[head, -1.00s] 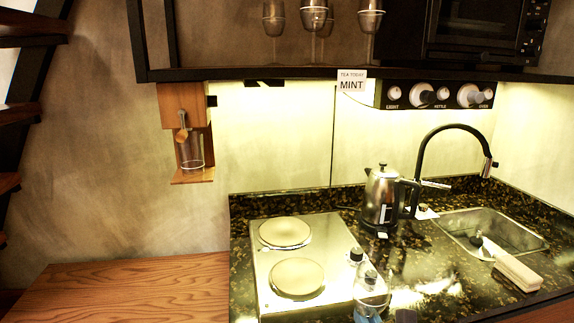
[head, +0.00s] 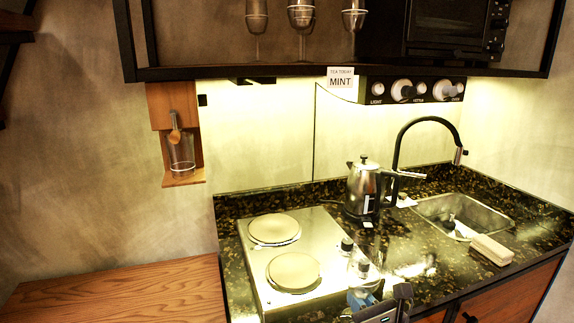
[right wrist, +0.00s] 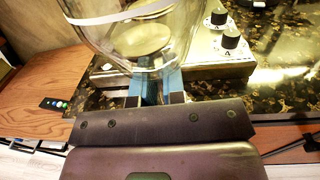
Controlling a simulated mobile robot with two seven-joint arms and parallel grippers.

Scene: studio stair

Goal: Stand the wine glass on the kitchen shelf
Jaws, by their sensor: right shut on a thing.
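The wine glass is clear and hard to make out in the head view (head: 366,283). In the right wrist view its wide bowl (right wrist: 130,40) fills the top middle. My right gripper (head: 368,298) is shut on the glass, in front of the hob. Its blue fingertips (right wrist: 155,88) close just below the bowl; the foot is hidden. The kitchen shelf (head: 230,73) is a black-framed board across the top, above and beyond the gripper. Several glasses (head: 301,18) stand on it at the left and middle. My left gripper is not in view.
A microwave (head: 450,30) fills the shelf's right part. A label reading MINT (head: 340,82) and a knob panel (head: 415,90) sit at its underside. Below are the hob (head: 260,258), kettle (head: 362,188), black tap (head: 398,150) and sink (head: 450,205).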

